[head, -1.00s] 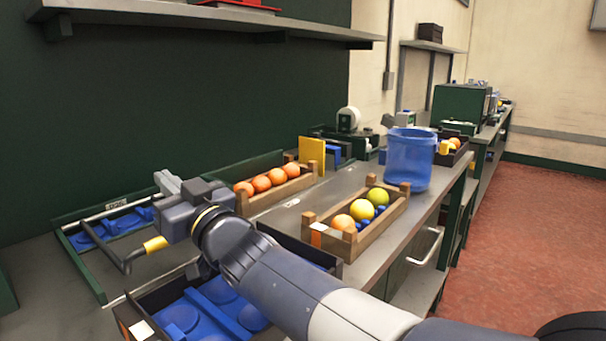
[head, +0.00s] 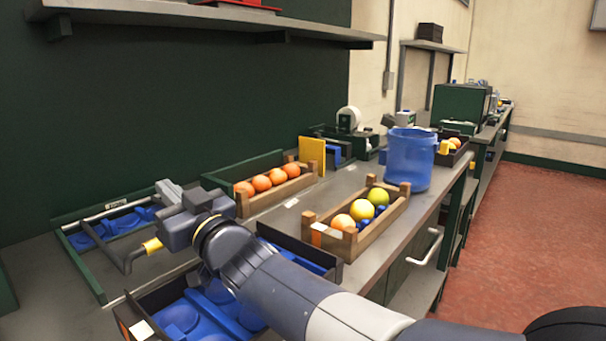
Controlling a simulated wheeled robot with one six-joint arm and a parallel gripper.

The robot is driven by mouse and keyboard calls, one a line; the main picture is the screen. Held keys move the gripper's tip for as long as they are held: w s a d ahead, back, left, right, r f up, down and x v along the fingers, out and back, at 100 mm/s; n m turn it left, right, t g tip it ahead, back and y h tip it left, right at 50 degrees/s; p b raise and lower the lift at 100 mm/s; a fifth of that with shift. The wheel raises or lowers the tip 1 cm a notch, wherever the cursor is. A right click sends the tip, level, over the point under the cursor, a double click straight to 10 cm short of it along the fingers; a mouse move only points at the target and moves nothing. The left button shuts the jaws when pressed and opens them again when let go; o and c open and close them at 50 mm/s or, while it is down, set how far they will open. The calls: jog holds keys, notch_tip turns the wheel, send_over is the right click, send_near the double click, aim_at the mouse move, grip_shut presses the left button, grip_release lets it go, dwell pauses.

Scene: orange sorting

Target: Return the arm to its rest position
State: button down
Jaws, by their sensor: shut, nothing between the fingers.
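My gripper (head: 170,192) is at the left of the head view, above the bench. It points away toward the back wall, and its fingers are shut with nothing seen between them. My arm comes in from the lower right and hides part of the black tray with blue cups (head: 178,318) below it. A green-edged tray with blue pads (head: 84,240) lies behind and to the left of my gripper. The wooden crate with a row of oranges (head: 262,198) stands to the right of my gripper, apart from it.
A second wooden crate (head: 352,248) with orange and yellow fruit stands right of my arm. A blue bucket (head: 408,160) stands near the bench's right edge, with a yellow panel (head: 312,156) behind. A shelf (head: 220,17) runs overhead.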

jog(key=w+a+r+g+h+p, duration=0.2)
jog(key=r+p, duration=0.4)
jog(key=p, duration=1)
jog(key=w+a+r+g+h+p, duration=0.1)
jog(key=w+a+r+p, duration=0.3)
jog(key=p, duration=1.2)
notch_tip(320, 180, up, 3)
jog(key=shift+a+r+g+h, duration=0.1)
jog(key=shift+a+g+h, duration=0.3)
jog(key=shift+a+h, duration=0.45)
jog(key=shift+w+a, duration=0.1)
jog(key=shift+w, duration=0.1)
